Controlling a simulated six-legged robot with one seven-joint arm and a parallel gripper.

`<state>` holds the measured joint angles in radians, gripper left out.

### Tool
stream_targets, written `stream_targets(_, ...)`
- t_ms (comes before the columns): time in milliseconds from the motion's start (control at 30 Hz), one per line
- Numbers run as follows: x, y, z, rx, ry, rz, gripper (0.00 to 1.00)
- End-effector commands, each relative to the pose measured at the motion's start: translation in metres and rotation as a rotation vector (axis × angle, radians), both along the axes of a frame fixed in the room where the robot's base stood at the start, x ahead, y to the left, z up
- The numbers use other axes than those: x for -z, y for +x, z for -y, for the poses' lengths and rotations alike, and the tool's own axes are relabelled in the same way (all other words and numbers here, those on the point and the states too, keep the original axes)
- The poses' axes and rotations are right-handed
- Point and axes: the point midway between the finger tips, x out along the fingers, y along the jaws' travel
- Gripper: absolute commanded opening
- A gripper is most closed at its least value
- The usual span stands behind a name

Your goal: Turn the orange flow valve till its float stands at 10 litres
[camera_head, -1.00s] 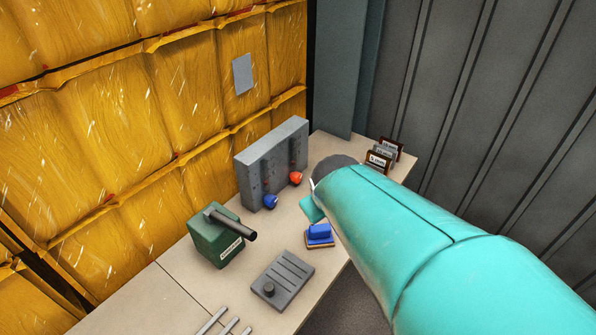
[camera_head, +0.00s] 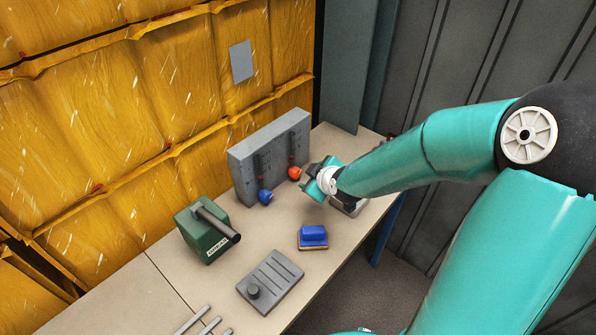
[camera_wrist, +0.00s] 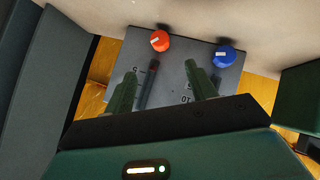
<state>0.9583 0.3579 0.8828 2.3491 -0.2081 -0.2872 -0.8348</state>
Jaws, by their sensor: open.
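The orange valve knob (camera_head: 294,173) sits low on the front of the grey flow panel (camera_head: 262,140), to the right of the blue knob (camera_head: 265,196). In the wrist view the orange knob (camera_wrist: 160,41) and the blue knob (camera_wrist: 226,56) both show on the panel (camera_wrist: 172,80), with a dark slot and printed scale by the orange one. My gripper (camera_head: 310,178) is just right of the orange knob in the head view. In the wrist view its fingers (camera_wrist: 160,88) are apart and empty, and the orange knob shows past the fingertips. The float's reading is too small to tell.
A green jerry can (camera_head: 205,232) with a dark tube stands left of the panel. A blue block on a brown base (camera_head: 313,237) and a grey plate with a knob (camera_head: 270,281) lie in front. A padded yellow wall is behind.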

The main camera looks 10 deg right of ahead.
Motion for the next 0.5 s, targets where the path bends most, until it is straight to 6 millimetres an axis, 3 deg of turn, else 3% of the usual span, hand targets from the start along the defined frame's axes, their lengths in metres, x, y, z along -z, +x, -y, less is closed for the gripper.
stream_targets(200, 0.017, 0.016, -0.007, -0.001, 0.002, -0.007, 0.56)
stream_targets(500, 0.049, 0.056, -0.014, -0.001, 0.002, -0.007, 0.56)
